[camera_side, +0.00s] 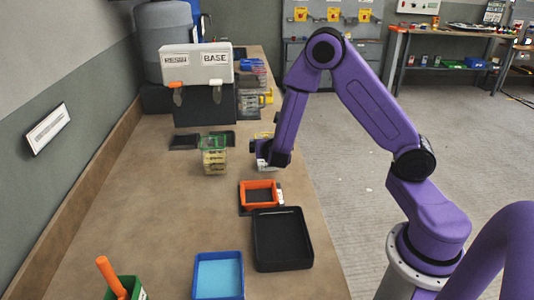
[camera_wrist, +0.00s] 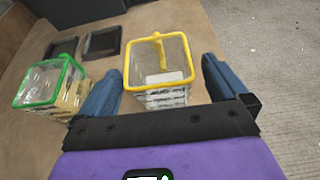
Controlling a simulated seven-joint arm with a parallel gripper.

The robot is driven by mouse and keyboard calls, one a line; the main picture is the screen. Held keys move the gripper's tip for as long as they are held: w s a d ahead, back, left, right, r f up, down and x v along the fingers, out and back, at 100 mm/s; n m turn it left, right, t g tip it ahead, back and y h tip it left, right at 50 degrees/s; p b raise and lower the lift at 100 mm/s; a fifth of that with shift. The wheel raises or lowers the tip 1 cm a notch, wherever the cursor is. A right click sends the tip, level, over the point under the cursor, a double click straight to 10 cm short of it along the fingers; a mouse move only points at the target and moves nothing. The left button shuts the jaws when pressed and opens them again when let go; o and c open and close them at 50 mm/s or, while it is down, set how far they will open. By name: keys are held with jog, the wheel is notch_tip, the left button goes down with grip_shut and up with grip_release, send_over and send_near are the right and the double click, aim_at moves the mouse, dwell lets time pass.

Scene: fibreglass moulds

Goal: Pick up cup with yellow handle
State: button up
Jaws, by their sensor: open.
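The cup with the yellow handle (camera_wrist: 158,96) is clear and square with a yellow rim, and it stands upright in the wrist view between my gripper's fingers. In the side view only part of this cup (camera_side: 263,151) shows, as my gripper hides the rest. My gripper (camera_wrist: 160,88) is open, with one blue finger on each side of the cup. I cannot tell whether either finger touches it. In the side view my gripper (camera_side: 265,160) is low over the table's right edge. A similar cup with a green rim (camera_wrist: 52,88) stands to the left, also in the side view (camera_side: 214,157).
An orange tray (camera_side: 259,196), a black tray (camera_side: 283,262) and a blue tray (camera_side: 218,277) lie on the table (camera_side: 150,210) in front. A grey dispenser marked BASE (camera_side: 197,65) stands behind. Two dark pads lie near the green cup.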

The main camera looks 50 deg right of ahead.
jog(key=shift+x, duration=2.6)
jog(key=shift+w+a+r, duration=0.1)
jog(key=shift+r, duration=0.05)
jog(key=c, duration=1.1)
jog(key=shift+o, duration=0.2)
jog(key=shift+r, duration=0.2)
